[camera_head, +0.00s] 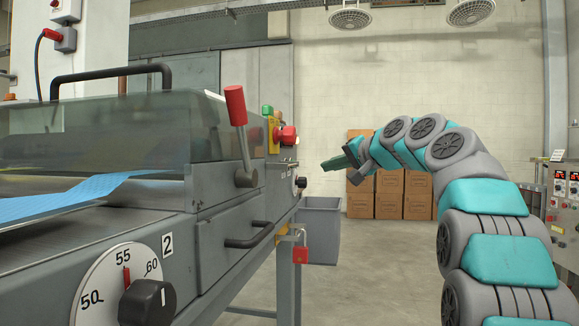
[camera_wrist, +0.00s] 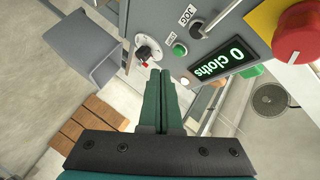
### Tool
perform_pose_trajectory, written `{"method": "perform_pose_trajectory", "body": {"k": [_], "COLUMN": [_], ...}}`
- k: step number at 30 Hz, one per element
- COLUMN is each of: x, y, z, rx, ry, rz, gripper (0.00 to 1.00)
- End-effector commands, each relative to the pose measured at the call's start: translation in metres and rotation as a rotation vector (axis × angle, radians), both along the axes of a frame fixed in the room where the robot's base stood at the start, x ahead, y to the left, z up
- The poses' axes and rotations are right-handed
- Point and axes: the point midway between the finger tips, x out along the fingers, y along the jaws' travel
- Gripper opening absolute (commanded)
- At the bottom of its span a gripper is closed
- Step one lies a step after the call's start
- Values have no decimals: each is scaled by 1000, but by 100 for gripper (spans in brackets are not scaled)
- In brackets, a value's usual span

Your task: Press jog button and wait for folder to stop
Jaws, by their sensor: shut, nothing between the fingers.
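The control panel (camera_wrist: 222,25) on the folder's end face fills the upper part of the wrist view. A plate reading JOG sits there beside a dark round button (camera_wrist: 197,28). A green button (camera_wrist: 180,50) is just below it, with a small label. My gripper (camera_wrist: 160,72) is shut and empty, its green fingers pointing at the panel's lower edge. In the head view my gripper (camera_head: 338,162) is to the right of the machine's end, apart from it. The folder (camera_head: 230,140) has blue cloth (camera_head: 75,190) lying in it under a clear cover.
A display (camera_wrist: 245,56) reads "0 cloths". A big red button (camera_head: 286,136) on yellow, a red-handled lever (camera_head: 238,120) and a dial (camera_head: 115,280) are on the machine. A grey bin (camera_head: 320,228) and stacked brown boxes (camera_head: 390,190) stand behind. The right-hand floor is open.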

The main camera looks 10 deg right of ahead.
Motion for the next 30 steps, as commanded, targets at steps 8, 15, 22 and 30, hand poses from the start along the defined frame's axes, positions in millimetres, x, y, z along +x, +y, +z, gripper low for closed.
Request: {"method": "perform_pose_trajectory", "body": {"k": [8, 15, 22, 30], "x": [11, 18, 20, 19], "y": [36, 58, 61, 61], "z": [-1, 0, 0, 0], "rx": [-4, -1, -1, -1], "ry": [4, 2, 1, 1], "rz": [2, 1, 1, 1], "gripper": [0, 0, 0, 0]}}
